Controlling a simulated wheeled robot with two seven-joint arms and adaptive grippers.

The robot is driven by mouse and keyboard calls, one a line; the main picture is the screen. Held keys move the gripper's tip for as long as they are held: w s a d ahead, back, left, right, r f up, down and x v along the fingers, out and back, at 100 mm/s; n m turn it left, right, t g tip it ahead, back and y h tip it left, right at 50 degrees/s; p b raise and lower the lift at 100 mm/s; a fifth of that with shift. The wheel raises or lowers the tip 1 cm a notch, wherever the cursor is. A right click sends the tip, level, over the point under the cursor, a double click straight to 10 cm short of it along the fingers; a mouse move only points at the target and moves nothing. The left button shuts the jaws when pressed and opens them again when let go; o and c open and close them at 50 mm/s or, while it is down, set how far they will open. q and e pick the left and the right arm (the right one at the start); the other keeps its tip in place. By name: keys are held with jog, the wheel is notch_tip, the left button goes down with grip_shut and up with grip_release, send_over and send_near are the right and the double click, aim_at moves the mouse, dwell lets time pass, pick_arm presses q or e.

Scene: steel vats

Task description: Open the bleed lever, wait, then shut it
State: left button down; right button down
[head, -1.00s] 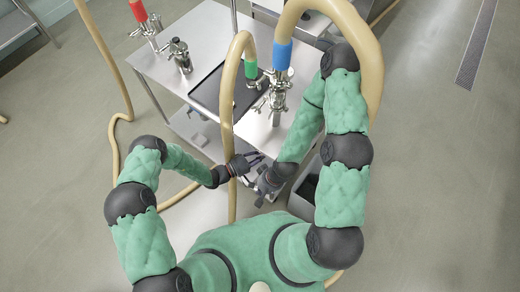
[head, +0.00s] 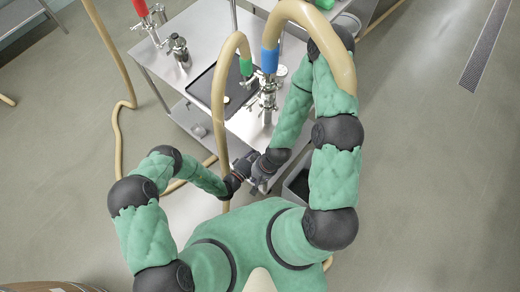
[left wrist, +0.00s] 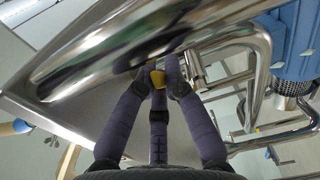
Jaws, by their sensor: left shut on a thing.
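In the left wrist view the fingers of my left gripper (left wrist: 158,82) are closed on a small yellow piece (left wrist: 157,78), which looks like the bleed lever's handle. It sits just under a shiny steel pipe (left wrist: 130,45); the rest of the lever is hidden by the fingers and pipe. In the head view my left gripper (head: 242,172) is at the near edge of the steel table, beside the beige hose. My right gripper (head: 262,178) is close to it, just to its right, and overlaps it in the picture. Its fingers are too small and covered to read.
A beige hose (head: 218,110) hangs close to my left gripper. A dark bin (head: 297,186) stands right of my right gripper.

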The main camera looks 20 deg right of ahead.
pick_arm(q)
jog(key=shift+s, duration=0.1)
jog(key=c, duration=1.3)
grip_release()
jog(key=v, duration=1.2)
jog(key=shift+f, duration=0.1)
